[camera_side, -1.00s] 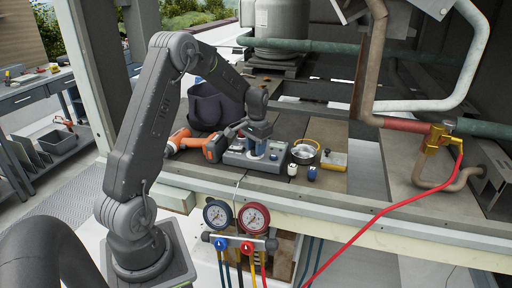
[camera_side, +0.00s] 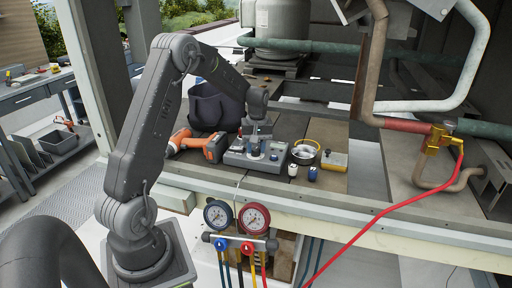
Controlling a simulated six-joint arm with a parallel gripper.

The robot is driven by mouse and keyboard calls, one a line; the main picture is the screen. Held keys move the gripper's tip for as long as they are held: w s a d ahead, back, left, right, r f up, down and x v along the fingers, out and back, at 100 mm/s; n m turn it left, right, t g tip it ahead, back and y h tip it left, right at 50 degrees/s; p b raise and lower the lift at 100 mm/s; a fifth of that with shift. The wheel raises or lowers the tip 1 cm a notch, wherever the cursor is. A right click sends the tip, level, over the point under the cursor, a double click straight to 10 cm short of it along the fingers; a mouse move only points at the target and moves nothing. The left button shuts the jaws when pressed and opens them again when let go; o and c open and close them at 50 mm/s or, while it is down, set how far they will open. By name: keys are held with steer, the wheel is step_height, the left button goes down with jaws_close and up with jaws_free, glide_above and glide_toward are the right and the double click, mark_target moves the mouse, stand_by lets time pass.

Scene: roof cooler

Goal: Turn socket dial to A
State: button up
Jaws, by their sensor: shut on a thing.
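The socket dial is on a grey-blue box (camera_side: 267,162) that sits on the grey deck. My gripper (camera_side: 256,150) points down onto the box's top and is shut on the dial there. The fingers cover most of the dial, and its markings, including any letter A, are too small to read. A blue-grey knob or socket shows on the box just right of the fingers.
An orange drill (camera_side: 200,146) lies left of the box, before a dark bag (camera_side: 213,108). A round metal dish (camera_side: 305,151), a yellow-grey meter (camera_side: 334,160) and small white and blue pieces stand to the right. Gauges (camera_side: 237,216) hang below the deck's front edge.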

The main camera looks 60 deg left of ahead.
mark_target(257, 148)
steer(key=shift+n, duration=0.8)
steer(key=o, duration=0.9)
steer(key=shift+o, duration=0.2)
step_height(257, 148, up, 14)
steer(key=shift+w, duration=0.25)
steer(key=shift+f, duration=0.1)
